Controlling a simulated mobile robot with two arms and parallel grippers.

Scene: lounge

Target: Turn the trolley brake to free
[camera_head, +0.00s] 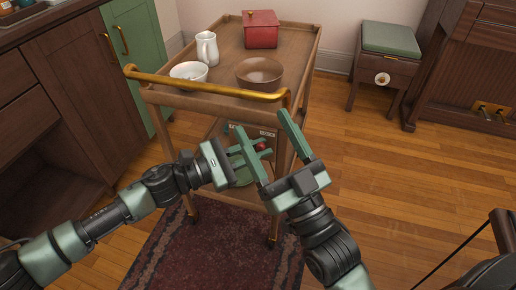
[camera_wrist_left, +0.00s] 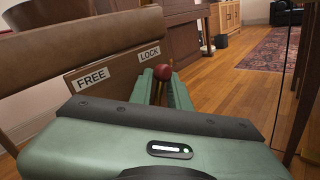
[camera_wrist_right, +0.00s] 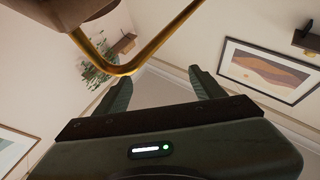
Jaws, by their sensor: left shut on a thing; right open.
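The wooden trolley (camera_head: 215,97) stands ahead of me, with a brake panel below its top. In the left wrist view the panel carries a FREE label (camera_wrist_left: 92,79) on the left and a LOCK label (camera_wrist_left: 204,38) on the right. A red round brake knob (camera_wrist_left: 163,72) shows between my left fingertips, near the LOCK side. My left gripper (camera_head: 257,152) is shut on this knob. My right gripper (camera_head: 262,121) is open and empty, in front of the trolley's near right corner. Its fingers partly cover the panel in the head view.
A brass handle (camera_head: 200,86) runs along the trolley's near edge, close to my right gripper. On top are a white jug (camera_head: 207,48), a white bowl (camera_head: 188,71), a brown bowl (camera_head: 259,73) and a red box (camera_head: 261,29).

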